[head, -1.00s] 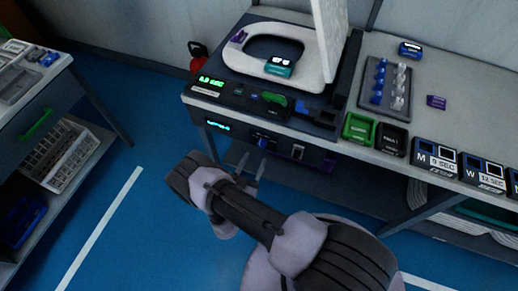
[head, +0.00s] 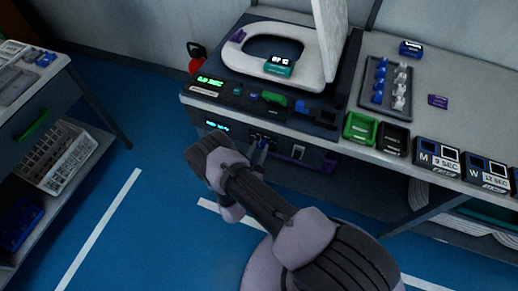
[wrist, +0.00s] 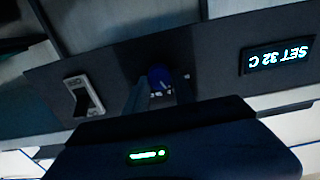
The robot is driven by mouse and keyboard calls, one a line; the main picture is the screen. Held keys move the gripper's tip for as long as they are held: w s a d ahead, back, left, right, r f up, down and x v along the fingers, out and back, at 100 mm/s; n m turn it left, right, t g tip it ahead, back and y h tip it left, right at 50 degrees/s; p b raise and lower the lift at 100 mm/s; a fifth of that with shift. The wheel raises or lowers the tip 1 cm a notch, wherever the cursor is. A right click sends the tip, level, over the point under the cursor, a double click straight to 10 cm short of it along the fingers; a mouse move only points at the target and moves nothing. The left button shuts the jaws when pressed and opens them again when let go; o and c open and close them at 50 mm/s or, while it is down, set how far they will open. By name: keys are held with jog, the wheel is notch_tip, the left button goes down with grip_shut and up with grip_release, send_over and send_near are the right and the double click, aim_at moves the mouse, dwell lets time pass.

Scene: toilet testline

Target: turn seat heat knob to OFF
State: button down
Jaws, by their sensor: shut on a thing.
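The seat heat knob (wrist: 158,76) is a blue round knob on the dark front panel (wrist: 215,72) of the test bench. It shows upside down in the wrist view, with small white marks beside it that I cannot read. My gripper (wrist: 160,94) is shut on the knob, with one finger on each side. In the head view my gripper (head: 258,152) reaches the front panel below the toilet seat, and my arm and fingers hide most of the knob. A lit display (wrist: 278,57) on the same panel reads SET 32 C. The knob's pointer direction is not clear.
A rocker switch (wrist: 83,96) sits on the panel beside the knob. Green (head: 358,128) and black bins stand at the bench edge. The blue floor in front is open.

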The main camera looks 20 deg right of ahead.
jog(key=shift+n, duration=0.3)
jog(key=n, duration=0.4)
jog(key=shift+f+b, duration=0.1)
jog(key=shift+b, duration=0.2)
jog(key=shift+a+n+b, duration=0.1)
jog(key=shift+n+b, duration=0.2)
jog(key=shift+n, duration=1.8)
jog(key=c, duration=1)
grip_release()
jog(key=shift+c, duration=0.2)
jog(key=p+v, duration=0.3)
jog(key=v, duration=1.4)
